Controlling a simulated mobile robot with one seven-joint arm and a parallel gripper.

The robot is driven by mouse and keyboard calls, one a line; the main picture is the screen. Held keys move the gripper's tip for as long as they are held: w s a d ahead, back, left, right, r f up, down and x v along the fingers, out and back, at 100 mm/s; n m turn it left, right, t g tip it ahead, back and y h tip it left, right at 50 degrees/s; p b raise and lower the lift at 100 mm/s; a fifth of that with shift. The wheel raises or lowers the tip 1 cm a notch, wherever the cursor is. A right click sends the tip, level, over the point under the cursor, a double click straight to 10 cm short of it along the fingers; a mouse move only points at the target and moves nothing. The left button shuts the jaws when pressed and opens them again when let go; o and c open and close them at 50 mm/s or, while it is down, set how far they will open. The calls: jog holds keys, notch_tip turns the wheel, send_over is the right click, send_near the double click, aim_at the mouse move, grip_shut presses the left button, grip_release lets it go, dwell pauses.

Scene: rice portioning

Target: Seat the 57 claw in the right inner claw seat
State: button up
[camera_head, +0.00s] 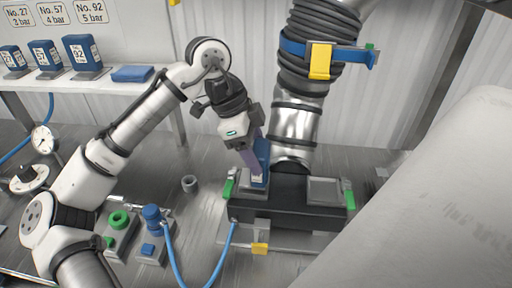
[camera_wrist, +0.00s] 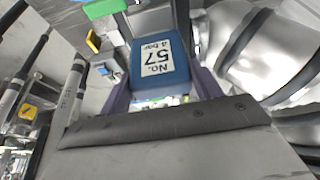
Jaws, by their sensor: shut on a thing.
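The blue 57 claw (camera_wrist: 160,65), labelled "No. 57, 4 bar", is between the two purple fingers of my gripper (camera_wrist: 163,88) in the wrist view. In the head view my gripper (camera_head: 251,158) points down and is shut on the claw (camera_head: 263,152). The claw stands upright over the left grey seat (camera_head: 254,188) of the black block (camera_head: 290,210). Its foot is at the seat, but I cannot tell whether it is fully down. The right grey seat (camera_head: 326,190) of the block is bare. Green clips (camera_head: 229,189) flank the block.
A ribbed black and metal column (camera_head: 296,130) with a blue strap rises close behind the block. A shelf (camera_head: 90,86) at the upper left bears several blue claws and a flat blue pad (camera_head: 132,74).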

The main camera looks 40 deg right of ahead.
jog(key=shift+f, duration=0.6)
dwell(1.2)
jog(key=o, duration=2.1)
jog(key=shift+o, duration=0.2)
jog(key=shift+r+p, duration=0.1)
jog(key=shift+p, duration=0.2)
notch_tip(320, 180, up, 5)
jog(key=p, duration=0.4)
jog(key=shift+p, duration=0.35)
jog(key=shift+r, duration=1.9)
